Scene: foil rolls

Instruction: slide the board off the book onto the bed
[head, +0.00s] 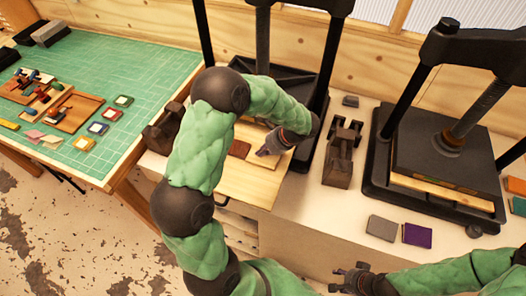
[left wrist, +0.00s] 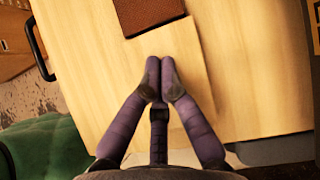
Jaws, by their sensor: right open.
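A pale wooden board (head: 256,132) lies in front of the left press, with a larger pale wooden panel (head: 245,185) below it. A small brown rectangle (head: 239,149) rests on the pale wood; it also shows at the top of the left wrist view (left wrist: 148,12). I cannot tell whether it is the book. My left gripper (head: 263,153) is over the pale wood just right of the brown rectangle. Its fingertips (left wrist: 160,64) are together with nothing visible between them. Contact with the wood is unclear. My right gripper (head: 351,278) is open and empty at the bottom.
The left press (head: 278,82) has black posts and a dark bed, partly hidden by my left arm. A right press (head: 440,160) stands beside it. A dark tool (head: 341,155) stands between them. Grey (head: 382,228) and purple (head: 417,235) blocks lie in front. A green mat (head: 110,75) covers the left table.

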